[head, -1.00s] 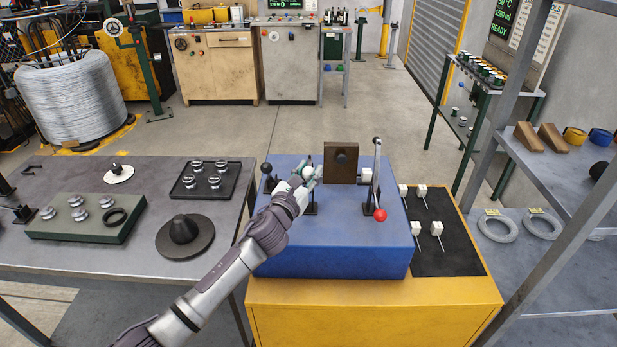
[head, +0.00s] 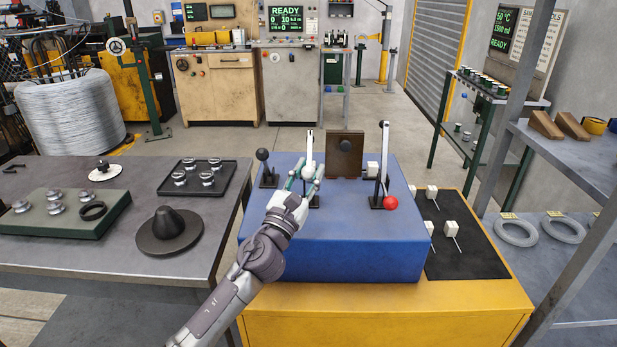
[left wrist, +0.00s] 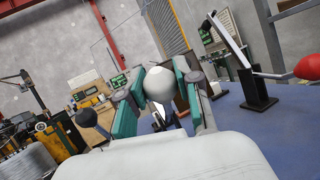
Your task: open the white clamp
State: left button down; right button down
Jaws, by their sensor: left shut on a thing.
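The white clamp has a white ball knob (head: 308,173) and a pale lever bar (head: 310,148) that stands up behind and above the ball. Its dark foot is on top of the blue block (head: 350,240). My left gripper (head: 305,178) is shut on the white ball, its green-lined fingers on either side. The ball also shows between the fingers in the left wrist view (left wrist: 159,84). The lower part of the clamp is partly hidden by the gripper. My right gripper is not in view.
A clamp with a red ball (head: 390,202) and upright bar stands to the right. A black-knobbed lever (head: 262,155) stands close on the left. A brown plate (head: 345,150) is behind. A black mat (head: 470,262) with white blocks lies right.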

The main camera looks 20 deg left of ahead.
pick_arm(q)
jog(key=shift+s+d+f, duration=0.15)
jog(key=shift+s+f, duration=0.1)
jog(key=shift+f, duration=0.45)
jog(key=shift+s+d+f+b, duration=0.1)
jog(key=shift+s+f+b, duration=0.2)
jog(key=shift+f+b, duration=0.45)
jog(key=shift+s+d+f+b, duration=0.1)
jog(key=shift+s+f+b, duration=0.25)
jog(key=shift+f+b, duration=0.45)
jog(key=shift+s+d+f+b, duration=0.1)
jog(key=shift+s+f+b, duration=0.3)
jog(key=shift+f, duration=0.65)
jog(key=shift+w, duration=0.1)
jog(key=c, duration=0.8)
grip_release()
jog(key=shift+w+d, duration=0.1)
jog(key=shift+r, duration=0.1)
